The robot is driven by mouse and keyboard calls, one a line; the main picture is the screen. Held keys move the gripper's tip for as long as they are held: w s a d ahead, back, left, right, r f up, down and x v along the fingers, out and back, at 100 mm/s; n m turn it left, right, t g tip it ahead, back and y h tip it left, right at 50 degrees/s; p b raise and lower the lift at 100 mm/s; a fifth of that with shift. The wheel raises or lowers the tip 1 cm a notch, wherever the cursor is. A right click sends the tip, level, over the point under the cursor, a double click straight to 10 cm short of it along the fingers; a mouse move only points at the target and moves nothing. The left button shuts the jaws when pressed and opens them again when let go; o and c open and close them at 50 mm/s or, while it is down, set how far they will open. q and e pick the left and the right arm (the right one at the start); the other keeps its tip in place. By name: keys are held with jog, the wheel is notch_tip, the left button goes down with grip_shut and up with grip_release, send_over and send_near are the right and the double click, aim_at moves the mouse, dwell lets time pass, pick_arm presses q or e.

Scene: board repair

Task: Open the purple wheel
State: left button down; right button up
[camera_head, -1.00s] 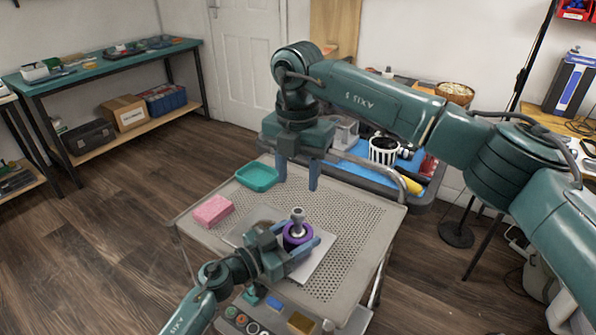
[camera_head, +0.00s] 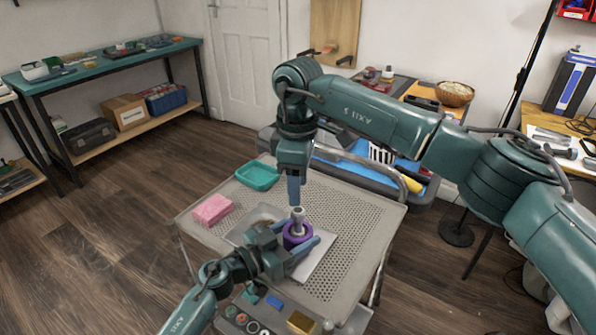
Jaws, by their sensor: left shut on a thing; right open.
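The purple wheel (camera_head: 296,239) sits on a light board or sheet (camera_head: 318,262) on the perforated cart top. A grey metal hub (camera_head: 298,216) stands up from its middle. My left gripper (camera_head: 294,251) comes in from the lower left and is shut on the purple wheel, with its fingers along the wheel's sides. My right gripper (camera_head: 295,192) points down just above the hub. It is turned edge-on, so its fingers overlap in this view. It is open, and whether its tips touch the hub is unclear.
A pink sponge (camera_head: 212,210) and a teal tray (camera_head: 258,176) lie on the cart top (camera_head: 345,215). The cart's lower shelf holds small parts, including a yellow block (camera_head: 301,322). Behind stands a blue-lined cart (camera_head: 345,171). The cart top's right side is clear.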

aim_at(298, 212)
notch_tip(298, 212, down, 6)
jog(key=shift+r, duration=0.15)
jog(key=shift+c, duration=0.3)
